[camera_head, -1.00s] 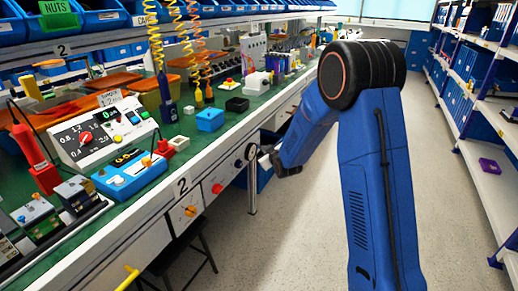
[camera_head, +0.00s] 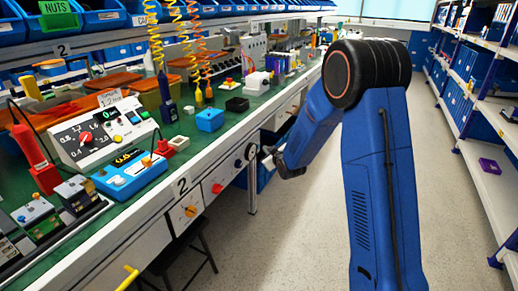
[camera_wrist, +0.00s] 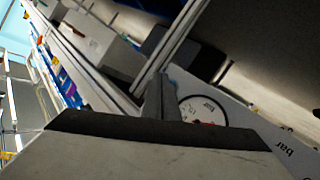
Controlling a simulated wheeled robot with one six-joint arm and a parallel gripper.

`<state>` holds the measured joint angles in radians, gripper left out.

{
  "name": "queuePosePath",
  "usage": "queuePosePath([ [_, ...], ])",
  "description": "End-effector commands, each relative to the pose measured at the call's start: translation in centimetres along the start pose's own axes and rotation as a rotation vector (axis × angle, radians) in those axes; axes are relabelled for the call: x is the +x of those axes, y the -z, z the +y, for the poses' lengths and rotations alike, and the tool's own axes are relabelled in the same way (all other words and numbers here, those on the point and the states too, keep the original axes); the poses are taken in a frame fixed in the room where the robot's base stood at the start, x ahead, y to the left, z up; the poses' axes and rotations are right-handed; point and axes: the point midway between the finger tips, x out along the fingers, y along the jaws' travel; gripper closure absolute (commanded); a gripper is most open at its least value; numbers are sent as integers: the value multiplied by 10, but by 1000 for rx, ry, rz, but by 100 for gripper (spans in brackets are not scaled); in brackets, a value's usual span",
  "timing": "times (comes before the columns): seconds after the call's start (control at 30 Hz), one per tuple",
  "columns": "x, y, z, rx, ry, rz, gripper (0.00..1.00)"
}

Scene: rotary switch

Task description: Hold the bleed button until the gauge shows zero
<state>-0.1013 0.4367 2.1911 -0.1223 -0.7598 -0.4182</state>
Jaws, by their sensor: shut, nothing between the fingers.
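The gauge (camera_head: 251,151) is a small round dial with a dark rim on the bench's front edge.
A red knob (camera_head: 217,188), an orange knob (camera_head: 190,211) and a yellow handle (camera_head: 130,272) sit along the bench front. The green bench top (camera_head: 215,137) holds instruments and boxes. The aisle floor (camera_head: 285,235) is clear; shelves (camera_head: 490,175) stand at right.

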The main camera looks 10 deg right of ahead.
Motion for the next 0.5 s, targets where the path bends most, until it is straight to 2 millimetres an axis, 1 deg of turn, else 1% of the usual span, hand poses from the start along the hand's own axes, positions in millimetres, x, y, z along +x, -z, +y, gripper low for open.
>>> queuePosePath([
  [0.37,-2,-1,2,1,-1,0,100],
  [0.5,-5,-4,5,1,-2,-1,100],
])
